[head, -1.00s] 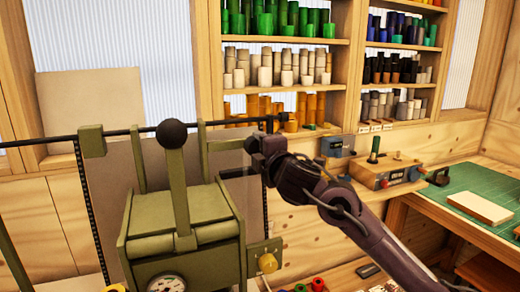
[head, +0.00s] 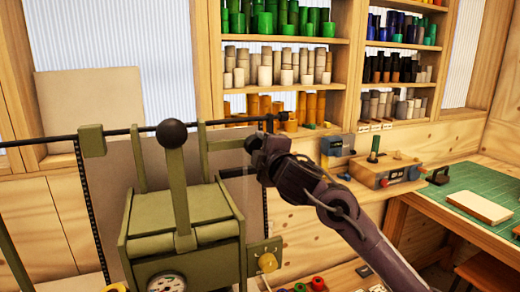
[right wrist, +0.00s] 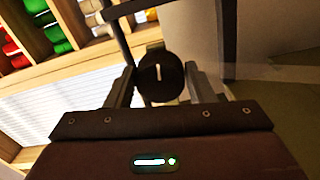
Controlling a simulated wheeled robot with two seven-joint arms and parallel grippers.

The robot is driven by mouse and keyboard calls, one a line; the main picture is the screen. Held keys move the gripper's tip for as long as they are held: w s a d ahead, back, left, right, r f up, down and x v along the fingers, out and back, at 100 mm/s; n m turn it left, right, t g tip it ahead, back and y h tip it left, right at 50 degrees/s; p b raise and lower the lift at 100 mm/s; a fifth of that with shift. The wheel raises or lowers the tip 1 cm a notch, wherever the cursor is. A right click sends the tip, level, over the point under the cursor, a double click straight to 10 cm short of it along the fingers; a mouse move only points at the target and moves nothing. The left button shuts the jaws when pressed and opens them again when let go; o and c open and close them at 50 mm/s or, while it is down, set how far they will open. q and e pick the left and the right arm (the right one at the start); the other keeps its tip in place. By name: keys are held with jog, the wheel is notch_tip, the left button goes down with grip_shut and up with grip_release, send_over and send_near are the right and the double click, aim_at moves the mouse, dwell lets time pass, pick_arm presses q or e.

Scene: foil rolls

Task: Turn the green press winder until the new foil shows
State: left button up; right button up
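The olive-green press (head: 180,215) stands at the left, with an upright lever topped by a black ball (head: 172,133). A dark rod (head: 50,140) runs across behind its top. My right gripper (head: 256,148) is at the press's upper right, by the rod's right part. In the right wrist view, a round dark knob (right wrist: 160,76) with a white mark sits between the two fingers of my right gripper (right wrist: 160,88). The fingers stand apart with narrow gaps beside the knob, and I see no clear contact. My left gripper is not in view.
Shelves of coloured rolls (head: 280,65) stand behind. A small wooden device (head: 385,170) with a green handle sits right of my arm. A green cutting mat (head: 470,185) with a pale block (head: 480,206) lies at the right. A yellow knob (head: 267,262) sits low beside the press.

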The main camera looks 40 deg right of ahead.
jog(key=o, duration=0.4)
jog(key=shift+s, duration=0.1)
jog(key=shift+v, duration=3.85)
jog(key=shift+d, duration=0.1)
